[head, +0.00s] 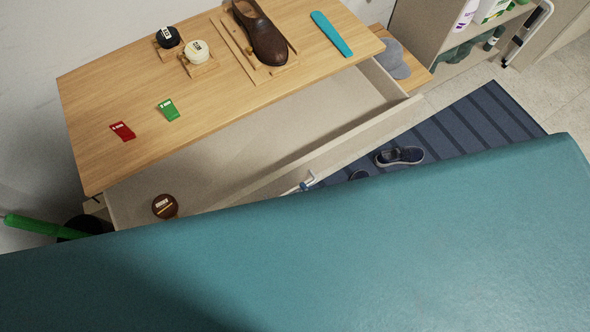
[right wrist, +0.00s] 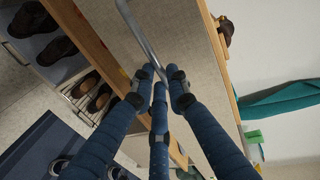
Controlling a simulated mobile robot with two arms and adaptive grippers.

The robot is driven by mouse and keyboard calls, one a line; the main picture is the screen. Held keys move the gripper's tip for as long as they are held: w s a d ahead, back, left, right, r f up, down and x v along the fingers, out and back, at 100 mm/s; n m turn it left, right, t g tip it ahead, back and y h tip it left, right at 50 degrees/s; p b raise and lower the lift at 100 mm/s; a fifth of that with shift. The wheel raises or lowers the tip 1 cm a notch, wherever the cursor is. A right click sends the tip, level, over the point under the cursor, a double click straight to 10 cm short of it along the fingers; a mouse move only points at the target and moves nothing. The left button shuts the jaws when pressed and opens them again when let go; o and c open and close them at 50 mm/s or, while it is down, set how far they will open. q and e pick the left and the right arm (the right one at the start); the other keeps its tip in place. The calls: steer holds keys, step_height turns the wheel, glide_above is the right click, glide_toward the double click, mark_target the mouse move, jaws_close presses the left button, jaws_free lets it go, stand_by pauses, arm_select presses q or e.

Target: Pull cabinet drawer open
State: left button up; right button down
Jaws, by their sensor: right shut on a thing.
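The cabinet drawer (head: 260,135) stands well out from under the wooden top (head: 215,100), and its inside shows. A round brown tin (head: 165,206) lies in it at the left. In the right wrist view, the blue fingers of that gripper (right wrist: 160,82) are closed around the curved metal drawer handle (right wrist: 136,35), against the pale drawer front (right wrist: 190,70). My left gripper is not in view.
A brown shoe (head: 262,35), teal shoehorn (head: 331,34), red packet (head: 122,131) and green packet (head: 168,110) lie on the top. A dark shoe (head: 399,156) is on the striped rug (head: 480,130). A large teal surface hides the lower head view.

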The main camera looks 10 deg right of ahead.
steer(key=shift+f+v, duration=0.25)
steer(key=shift+v, duration=0.9)
steer(key=shift+f+v, duration=0.25)
steer(key=shift+v, duration=0.85)
steer(key=shift+f, duration=0.1)
steer(key=c, duration=1.7)
jaws_free()
steer(key=shift+s, duration=0.15)
steer(key=v, duration=1.2)
